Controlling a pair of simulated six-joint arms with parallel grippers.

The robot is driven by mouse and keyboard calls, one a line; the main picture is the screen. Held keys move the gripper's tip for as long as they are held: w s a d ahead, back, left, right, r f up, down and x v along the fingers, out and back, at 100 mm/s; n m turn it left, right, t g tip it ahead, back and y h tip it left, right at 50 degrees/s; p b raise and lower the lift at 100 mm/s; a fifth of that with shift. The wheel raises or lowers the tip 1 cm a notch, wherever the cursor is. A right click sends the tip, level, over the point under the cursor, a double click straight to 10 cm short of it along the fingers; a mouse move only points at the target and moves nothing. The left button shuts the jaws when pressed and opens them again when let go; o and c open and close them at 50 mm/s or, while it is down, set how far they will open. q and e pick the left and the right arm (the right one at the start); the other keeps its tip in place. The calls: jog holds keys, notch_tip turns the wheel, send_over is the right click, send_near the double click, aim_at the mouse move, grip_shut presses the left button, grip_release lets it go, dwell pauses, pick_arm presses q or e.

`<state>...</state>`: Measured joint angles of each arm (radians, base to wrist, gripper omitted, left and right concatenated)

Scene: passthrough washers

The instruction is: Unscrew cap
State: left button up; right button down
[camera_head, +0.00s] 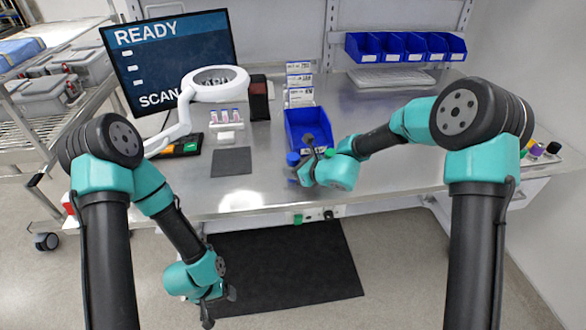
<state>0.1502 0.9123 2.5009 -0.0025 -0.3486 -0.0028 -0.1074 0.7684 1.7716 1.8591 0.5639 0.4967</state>
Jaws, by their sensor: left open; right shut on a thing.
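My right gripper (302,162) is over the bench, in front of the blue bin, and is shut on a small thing. A blue round piece (293,158), which looks like a cap, shows at its fingers; the rest of the held thing is hidden by the gripper. My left gripper (219,308) hangs low in front of the bench, over the dark floor mat, open and empty. Several small vials (225,116) with pinkish bodies and blue tops stand in a white rack further back on the bench.
A blue bin (292,121) stands just behind my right gripper. A ring lamp (215,84), a monitor (170,50) and a dark pad (231,162) are to the left. Blue bins (405,47) line the back. The bench middle right (400,170) is clear.

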jog(key=shift+f, duration=0.1)
jog(key=c, duration=0.7)
grip_release()
jog(key=shift+c, duration=0.2)
jog(key=v, duration=1.2)
